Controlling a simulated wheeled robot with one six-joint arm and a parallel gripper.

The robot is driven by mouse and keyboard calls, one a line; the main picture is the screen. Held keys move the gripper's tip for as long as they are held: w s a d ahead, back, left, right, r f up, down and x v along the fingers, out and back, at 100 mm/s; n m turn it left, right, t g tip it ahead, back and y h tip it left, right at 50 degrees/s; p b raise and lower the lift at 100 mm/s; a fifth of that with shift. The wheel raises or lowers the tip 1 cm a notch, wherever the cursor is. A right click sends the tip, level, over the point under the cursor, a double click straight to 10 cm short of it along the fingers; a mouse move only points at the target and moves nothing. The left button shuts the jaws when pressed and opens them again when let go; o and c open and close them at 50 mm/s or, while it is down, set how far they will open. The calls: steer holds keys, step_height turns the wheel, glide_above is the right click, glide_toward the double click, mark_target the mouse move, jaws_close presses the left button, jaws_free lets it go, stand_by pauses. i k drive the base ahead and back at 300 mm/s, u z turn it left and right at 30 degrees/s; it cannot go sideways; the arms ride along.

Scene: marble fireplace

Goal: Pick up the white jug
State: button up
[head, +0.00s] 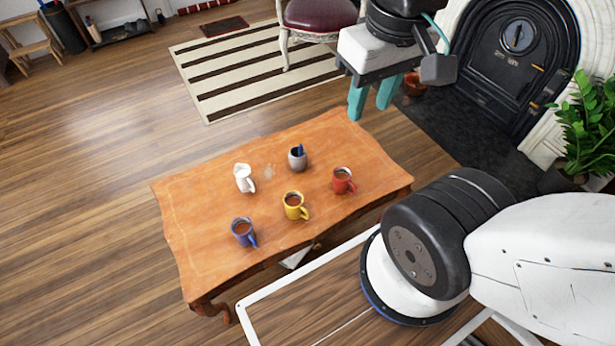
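The white jug (243,178) stands upright on the orange-brown wooden table (205,245), left of the table's middle, with its handle towards the lower right. My gripper (372,101) is at the upper right, above and beyond the table's far right corner, well apart from the jug. Its two teal fingers point down with a gap between them, and nothing shows between them. No part of the jug is hidden by my arm.
A grey mug (297,160), a red mug (342,181), a yellow mug (294,205) and a blue mug (243,231) stand near the jug. A red-seated chair (318,14), a black fireplace (515,55) and a plant (588,125) lie beyond. The table's left end is clear.

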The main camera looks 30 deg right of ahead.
mark_target(244, 178)
steer(key=z, duration=2.2)
steer(key=k, duration=0.35)
steer(key=u, duration=2.2)
steer(key=i, duration=0.5)
